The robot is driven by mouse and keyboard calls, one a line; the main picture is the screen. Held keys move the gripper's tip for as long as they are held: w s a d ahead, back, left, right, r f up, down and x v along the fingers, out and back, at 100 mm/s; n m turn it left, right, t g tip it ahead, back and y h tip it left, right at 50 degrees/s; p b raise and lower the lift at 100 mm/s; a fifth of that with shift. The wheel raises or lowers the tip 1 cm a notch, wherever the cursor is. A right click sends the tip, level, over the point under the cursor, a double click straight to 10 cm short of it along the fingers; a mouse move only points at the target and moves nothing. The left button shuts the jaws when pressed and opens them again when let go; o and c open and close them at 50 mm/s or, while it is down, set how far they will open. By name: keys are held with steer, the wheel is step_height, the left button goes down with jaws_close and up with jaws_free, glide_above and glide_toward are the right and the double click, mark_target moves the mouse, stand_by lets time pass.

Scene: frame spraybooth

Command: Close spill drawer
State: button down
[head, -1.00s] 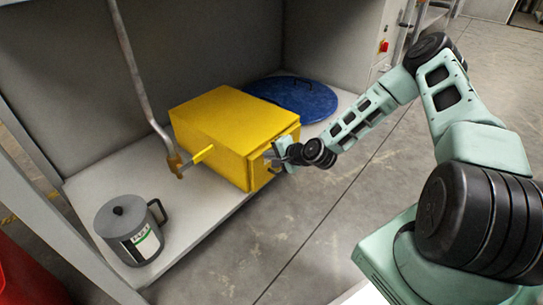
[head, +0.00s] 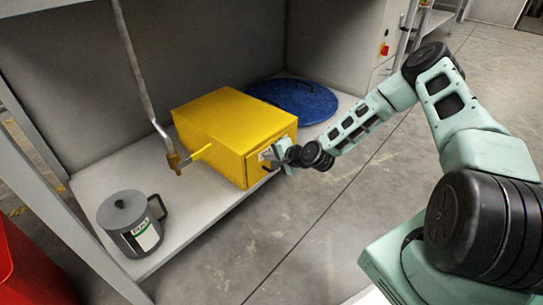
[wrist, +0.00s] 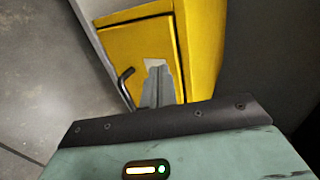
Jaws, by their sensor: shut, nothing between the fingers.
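The spill drawer is the front of a yellow box (head: 212,120) on the light grey shelf of the booth. Its yellow front panel (wrist: 115,45) fills the upper middle of the wrist view, with a dark seam along its top and right edges. The panel looks close to flush with the box. A black bar handle (wrist: 125,85) sticks out at the panel's left. My gripper (wrist: 158,85) is shut and empty, its fingertips at the panel beside the handle, over a pale label. It also shows in the head view (head: 270,154). Exact contact is hard to tell.
A grey lidded can (head: 127,222) stands at the shelf's near left. A blue round lid (head: 295,97) lies behind the box. Open concrete floor (head: 310,225) lies in front.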

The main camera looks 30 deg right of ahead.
steer(key=p+v, duration=0.4)
steer(key=v, duration=0.6)
steer(key=shift+s+p, duration=0.25)
steer(key=shift+p, duration=0.1)
steer(key=s+a+r+n+g+p, duration=0.1)
steer(key=s+a+r+n+g, duration=0.35)
steer(key=a+r+n, duration=0.3)
steer(key=s+a+r+n+g+p, duration=0.1)
steer(key=s+a+r+n+g, duration=0.4)
steer(key=a, duration=0.4)
steer(key=s+a+r+n+g+h, duration=0.1)
steer(key=s+a+r+n+h, duration=0.3)
steer(key=s+r, duration=0.6)
steer(key=s+a+r+n+g, duration=0.15)
steer(key=s+r+n, duration=0.45)
steer(key=s, duration=0.6)
step_height(320, 180, up, 39)
steer(key=p, duration=3.8)
steer(key=shift+w+m+t+p, duration=0.4)
steer(key=shift+m, duration=0.05)
